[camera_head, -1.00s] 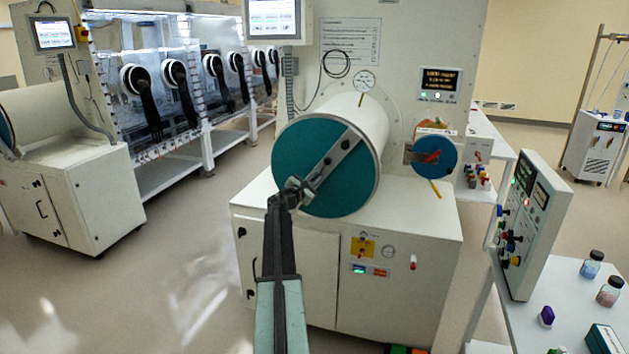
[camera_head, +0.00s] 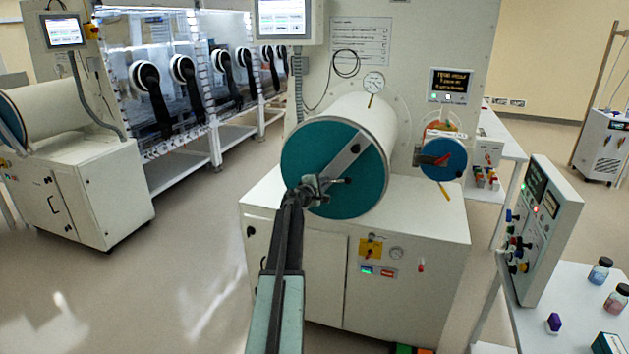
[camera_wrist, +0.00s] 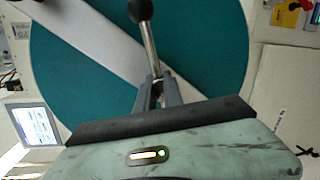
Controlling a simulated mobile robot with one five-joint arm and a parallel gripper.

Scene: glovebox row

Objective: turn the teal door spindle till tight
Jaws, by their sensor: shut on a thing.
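The teal round door (camera_head: 350,190) closes the end of a white cylinder, with a grey diagonal bar (camera_head: 352,152) across its face. The spindle's metal handle (camera_head: 338,181) stands out in front of the bar's lower left end. In the wrist view the handle is a steel rod (camera_wrist: 150,45) with a black ball (camera_wrist: 140,9) at its end. My gripper (camera_head: 316,190) is at the door's lower left, shut on the rod. In the wrist view its fingers (camera_wrist: 158,88) close around the rod's near end. The spindle's hub is hidden behind my gripper.
A smaller blue round door (camera_head: 443,159) with a red handle sits to the right. A white cabinet (camera_head: 330,285) stands below the cylinder. A table (camera_head: 575,315) with a control box (camera_head: 545,225) and bottles is at the right.

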